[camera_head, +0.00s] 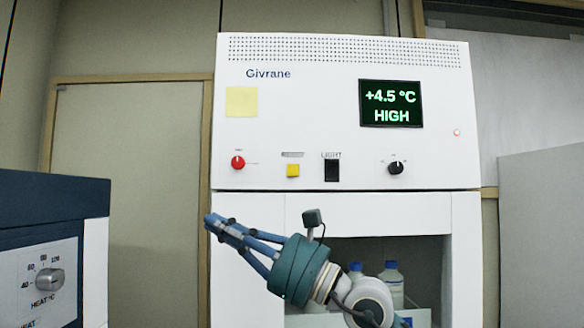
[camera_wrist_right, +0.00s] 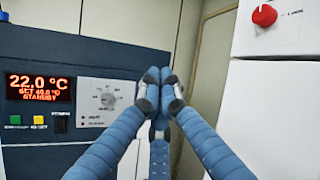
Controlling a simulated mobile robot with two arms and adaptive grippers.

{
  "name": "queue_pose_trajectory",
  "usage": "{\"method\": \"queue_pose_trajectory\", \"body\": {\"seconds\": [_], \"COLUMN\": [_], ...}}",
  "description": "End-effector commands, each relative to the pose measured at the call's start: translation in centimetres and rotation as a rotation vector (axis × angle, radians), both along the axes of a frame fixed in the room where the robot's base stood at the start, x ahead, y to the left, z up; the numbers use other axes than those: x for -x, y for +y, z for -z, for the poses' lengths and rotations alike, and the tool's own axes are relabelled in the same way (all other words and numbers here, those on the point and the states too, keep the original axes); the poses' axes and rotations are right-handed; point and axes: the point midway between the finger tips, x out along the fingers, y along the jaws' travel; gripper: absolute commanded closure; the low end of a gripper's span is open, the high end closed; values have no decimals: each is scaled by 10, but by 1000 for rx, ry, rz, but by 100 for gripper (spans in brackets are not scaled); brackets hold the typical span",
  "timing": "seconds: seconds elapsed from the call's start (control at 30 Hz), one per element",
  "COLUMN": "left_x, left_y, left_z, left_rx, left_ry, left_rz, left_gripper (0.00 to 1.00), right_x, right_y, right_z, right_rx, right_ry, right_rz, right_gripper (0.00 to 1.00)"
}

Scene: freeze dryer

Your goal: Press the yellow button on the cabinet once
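The white Givrane cabinet (camera_head: 320,120) stands upright in the middle of the head view. My left gripper is not in view.
A dark blue and white unit (camera_head: 50,225) with a HEAT dial stands at the left. In the wrist view it has a display (camera_wrist_right: 40,87), a green button (camera_wrist_right: 15,120) and another yellow button (camera_wrist_right: 39,121). Bottles (camera_head: 391,280) stand in the cabinet's lower opening.

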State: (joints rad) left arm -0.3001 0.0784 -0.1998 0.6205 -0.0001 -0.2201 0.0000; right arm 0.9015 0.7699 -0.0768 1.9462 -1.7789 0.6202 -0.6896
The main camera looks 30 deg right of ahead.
Motion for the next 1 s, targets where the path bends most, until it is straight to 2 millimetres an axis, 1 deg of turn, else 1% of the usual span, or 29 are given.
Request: {"method": "queue_pose_trajectory", "body": {"seconds": [0.03,0.1,0.2,0.3,0.4,0.5,0.6,0.87,1.0], "left_x": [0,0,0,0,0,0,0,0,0], "left_y": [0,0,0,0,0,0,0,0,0], "left_z": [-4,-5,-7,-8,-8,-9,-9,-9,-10], "left_rx": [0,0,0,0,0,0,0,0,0], "left_ry": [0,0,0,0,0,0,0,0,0], "left_rz": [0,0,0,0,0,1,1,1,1], "left_gripper": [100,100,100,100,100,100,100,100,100], "right_x": [7,10,18,27,34,38,40,40,37], "right_y": [-19,-43,-76,-103,-122,-132,-137,-136,-138], "right_z": [-29,-49,-72,-90,-101,-107,-109,-109,-109], "right_rx": [134,266,387,458,497,518,525,524,523], "right_ry": [-66,-108,-141,-156,-161,-161,-161,-162,-160], "right_rz": [127,273,438,559,638,680,699,698,697], "right_gripper": [100,100,100,100,100,100,100,100,100]}}
